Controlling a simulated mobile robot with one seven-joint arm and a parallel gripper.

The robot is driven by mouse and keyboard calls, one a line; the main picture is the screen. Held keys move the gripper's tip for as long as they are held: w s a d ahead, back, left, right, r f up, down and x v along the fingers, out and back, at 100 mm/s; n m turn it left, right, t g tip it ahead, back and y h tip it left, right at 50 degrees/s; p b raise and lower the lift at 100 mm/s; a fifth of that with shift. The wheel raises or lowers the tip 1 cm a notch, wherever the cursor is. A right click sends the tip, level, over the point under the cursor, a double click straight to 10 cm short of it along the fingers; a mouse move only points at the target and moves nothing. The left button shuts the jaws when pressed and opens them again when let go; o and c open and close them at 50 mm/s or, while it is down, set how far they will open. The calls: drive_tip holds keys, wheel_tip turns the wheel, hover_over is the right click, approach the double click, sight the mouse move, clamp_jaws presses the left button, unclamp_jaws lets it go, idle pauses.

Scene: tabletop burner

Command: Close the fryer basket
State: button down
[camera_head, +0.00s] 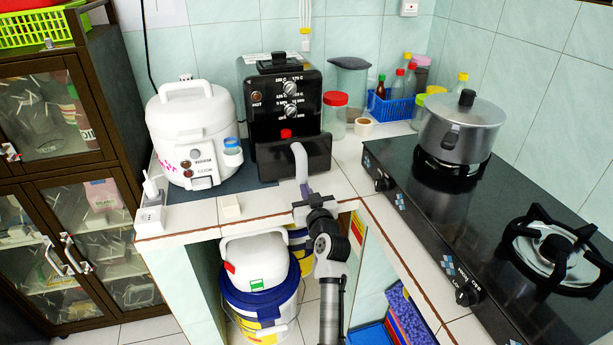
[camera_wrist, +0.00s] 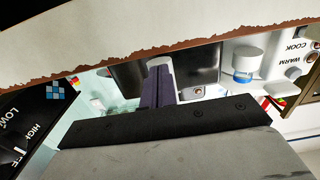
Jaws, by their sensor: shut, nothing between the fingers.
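The fryer (camera_head: 280,95) is a black box with two dials, against the back wall on the white tiled counter. Its basket (camera_head: 270,162) has a black front panel at the fryer's lower front, standing somewhat forward of the body. A pale grey handle (camera_head: 299,160) curves out and down from it. My gripper (camera_head: 306,192) is at the handle's lower end, near the counter's front edge. Its fingers are together, with nothing held. In the wrist view, the purple-grey fingers (camera_wrist: 158,88) point toward the dark front panel (camera_wrist: 197,63). I cannot tell whether they touch the handle.
A white rice cooker (camera_head: 195,130) stands close left of the fryer. A red-lidded jar (camera_head: 334,115) and a tape roll (camera_head: 364,127) are to its right. The black stove (camera_head: 405,180) with a lidded pot (camera_head: 462,130) fills the right counter. White-lidded buckets (camera_head: 260,275) stand below.

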drive_tip(key=shift+w+a, duration=0.2)
drive_tip(key=shift+w, duration=0.4)
drive_tip(key=shift+w+b, duration=0.15)
drive_tip(key=shift+b, duration=0.15)
drive_tip(key=shift+b+x, duration=1)
drive_tip(key=shift+x, duration=1.55)
drive_tip(key=shift+w+a+r, duration=0.1)
drive_tip(key=shift+w+a, duration=0.05)
drive_tip(key=shift+w, duration=0.2)
drive_tip(key=shift+r, duration=0.1)
drive_tip(key=shift+v, duration=4.5)
